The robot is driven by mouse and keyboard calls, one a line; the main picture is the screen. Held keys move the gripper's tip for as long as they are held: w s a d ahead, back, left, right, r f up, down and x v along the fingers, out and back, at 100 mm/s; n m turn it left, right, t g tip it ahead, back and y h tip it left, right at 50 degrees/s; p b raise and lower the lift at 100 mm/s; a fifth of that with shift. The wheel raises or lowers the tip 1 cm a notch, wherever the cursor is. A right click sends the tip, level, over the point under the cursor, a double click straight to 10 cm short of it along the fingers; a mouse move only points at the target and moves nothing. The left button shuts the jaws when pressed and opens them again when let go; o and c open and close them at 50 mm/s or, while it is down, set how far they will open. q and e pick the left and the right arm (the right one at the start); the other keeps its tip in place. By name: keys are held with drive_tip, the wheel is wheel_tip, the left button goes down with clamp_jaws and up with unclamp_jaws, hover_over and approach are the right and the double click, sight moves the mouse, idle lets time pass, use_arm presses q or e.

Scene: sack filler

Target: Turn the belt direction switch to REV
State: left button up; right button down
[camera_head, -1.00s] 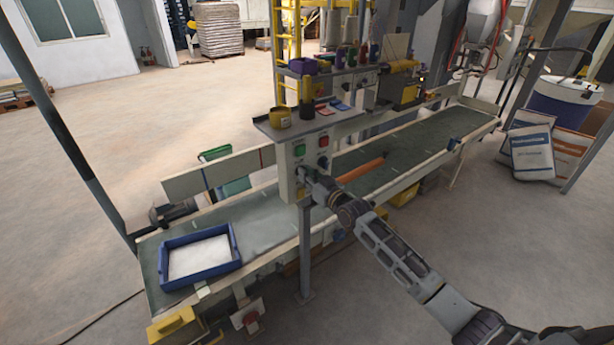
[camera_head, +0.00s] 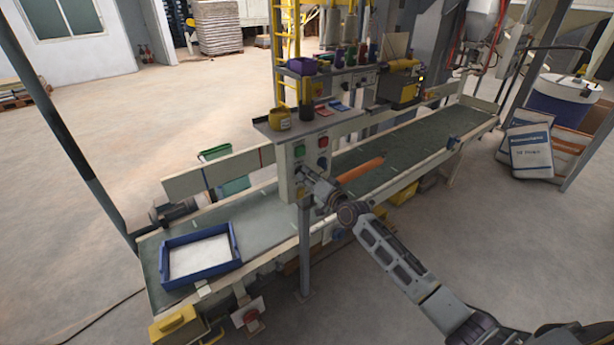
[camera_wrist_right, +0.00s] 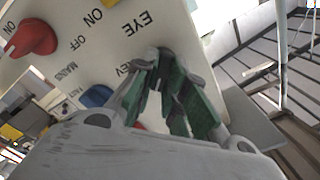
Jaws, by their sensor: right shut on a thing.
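The pale control panel (camera_head: 287,172) stands on a post at the front of the belt (camera_head: 365,160), with green and red buttons on its upper face. My right gripper (camera_head: 308,177) is at the lower part of this panel. In the right wrist view my right gripper (camera_wrist_right: 163,70) has its green-padded fingers closed around a small knob beside the letters "EV". The fingers hide most of this knob, so its pointing direction cannot be read. A red knob (camera_wrist_right: 30,38) by "MAINS" and a blue knob (camera_wrist_right: 97,96) are on the same panel. My left gripper is not in view.
A blue tray (camera_head: 164,266) with white contents sits on the belt's near left end. An orange cylinder (camera_head: 360,170) lies on the belt right of the panel. A shelf (camera_head: 330,118) with pots is above the panel. Sacks (camera_head: 530,150) stand at the right; the front floor is open.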

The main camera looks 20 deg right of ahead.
drive_tip(key=shift+f+m, duration=0.15)
drive_tip(key=shift+m, duration=4.15)
drive_tip(key=shift+d, duration=0.1)
drive_tip(key=c, duration=1.5)
unclamp_jaws()
drive_tip(key=shift+o, duration=0.2)
drive_tip(key=shift+s, duration=0.15)
drive_tip(key=v, duration=1.1)
drive_tip(key=shift+s+d, duration=0.15)
drive_tip(key=shift+s, duration=0.15)
